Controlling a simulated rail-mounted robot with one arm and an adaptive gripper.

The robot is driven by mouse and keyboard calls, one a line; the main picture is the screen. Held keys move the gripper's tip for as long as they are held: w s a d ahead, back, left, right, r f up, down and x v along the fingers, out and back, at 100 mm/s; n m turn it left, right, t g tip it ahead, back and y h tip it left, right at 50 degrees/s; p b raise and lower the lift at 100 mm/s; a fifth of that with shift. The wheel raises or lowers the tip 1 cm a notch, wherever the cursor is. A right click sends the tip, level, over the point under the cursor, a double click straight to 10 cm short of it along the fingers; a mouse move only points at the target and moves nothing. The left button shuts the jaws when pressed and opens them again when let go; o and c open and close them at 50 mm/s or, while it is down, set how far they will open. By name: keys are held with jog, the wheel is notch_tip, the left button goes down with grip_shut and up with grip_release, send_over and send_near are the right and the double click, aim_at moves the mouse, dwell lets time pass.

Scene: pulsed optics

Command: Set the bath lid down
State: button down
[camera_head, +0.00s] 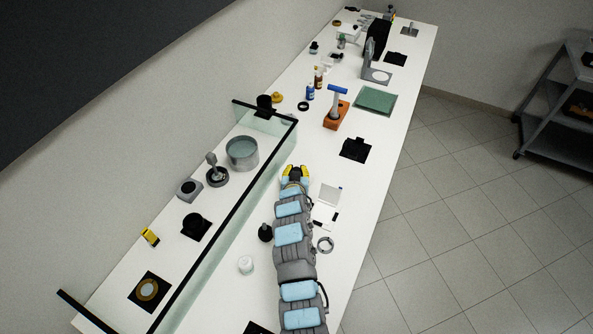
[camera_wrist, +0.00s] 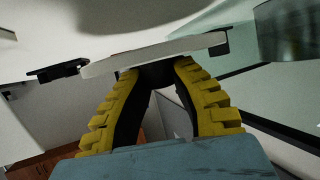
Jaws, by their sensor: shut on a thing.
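My gripper (camera_head: 294,172), with yellow-edged fingers, is over the white bench, on the open side of the glass shield. In the wrist view its fingertips (camera_wrist: 158,74) are shut on a dark part at the edge of a pale, flat, thin piece, which I take for the bath lid (camera_wrist: 150,53). In the head view I cannot make out the lid at the gripper. The grey round bath (camera_head: 242,153) stands behind the shield. Whether the lid touches the bench is not clear.
The glass shield (camera_head: 225,215) with black edges runs close to my arm's left. A black mat (camera_head: 355,150) lies to the right of my gripper, an orange holder (camera_head: 335,115) beyond it. A white open case (camera_head: 329,193) lies right of my arm. Bare bench shows ahead of my gripper.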

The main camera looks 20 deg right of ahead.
jog(key=shift+f, duration=0.1)
jog(key=shift+f+b, duration=0.3)
jog(key=shift+b, duration=0.15)
jog(key=shift+f, duration=0.25)
jog(key=c, duration=1)
grip_release()
jog(key=shift+c, duration=0.2)
jog(key=shift+r, duration=0.15)
jog(key=shift+r+p, duration=0.55)
jog(key=shift+r, duration=0.05)
jog(key=shift+v, duration=1.35)
jog(key=v, duration=0.9)
jog(key=shift+s, duration=0.15)
